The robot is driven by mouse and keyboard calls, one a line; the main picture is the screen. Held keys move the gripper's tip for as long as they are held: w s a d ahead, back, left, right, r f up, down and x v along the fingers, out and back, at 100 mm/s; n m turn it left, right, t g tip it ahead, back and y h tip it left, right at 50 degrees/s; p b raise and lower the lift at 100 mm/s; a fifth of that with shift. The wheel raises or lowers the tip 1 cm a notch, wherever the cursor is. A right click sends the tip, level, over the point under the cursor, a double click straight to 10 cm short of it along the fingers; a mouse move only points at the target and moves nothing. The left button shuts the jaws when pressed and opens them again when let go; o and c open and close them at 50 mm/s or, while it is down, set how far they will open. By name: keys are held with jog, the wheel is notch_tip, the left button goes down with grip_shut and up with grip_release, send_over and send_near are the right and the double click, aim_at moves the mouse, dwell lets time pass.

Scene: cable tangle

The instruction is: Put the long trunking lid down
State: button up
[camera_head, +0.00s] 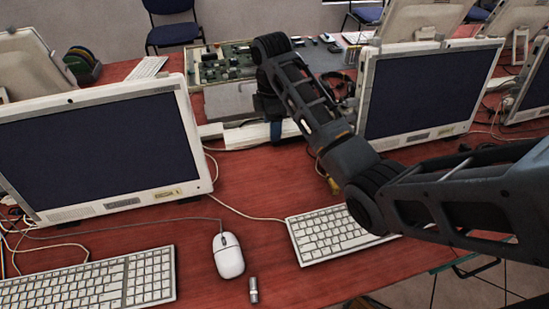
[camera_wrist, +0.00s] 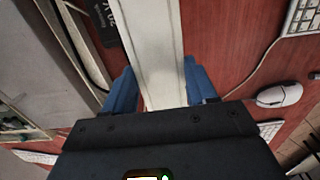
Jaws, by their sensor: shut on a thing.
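The long trunking lid is a pale, flat strip; in the wrist view the lid (camera_wrist: 150,45) runs from between my fingers up to the top edge. In the head view the lid (camera_head: 245,137) shows as a white strip between the two front monitors, partly hidden by my arm. My gripper (camera_wrist: 160,88) is shut on the lid, with a blue finger on each side of it. In the head view my gripper (camera_head: 275,128) points down over the strip, low near the table. I cannot tell whether the lid touches the table.
The left monitor (camera_head: 100,150) and right monitor (camera_head: 425,90) flank the strip. A circuit board (camera_head: 225,65) lies behind. A mouse (camera_head: 228,256), keyboards (camera_head: 335,233) and thin cables are in front. Bare red table (camera_head: 245,180) shows in front of the strip.

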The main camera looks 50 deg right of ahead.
aim_at(273, 157)
notch_tip(273, 157, down, 10)
jog(key=shift+r, duration=0.25)
jog(key=shift+f, duration=0.1)
jog(key=o, duration=1.1)
jog(key=shift+c, duration=0.2)
notch_tip(273, 157, up, 12)
jog(key=shift+r, duration=0.15)
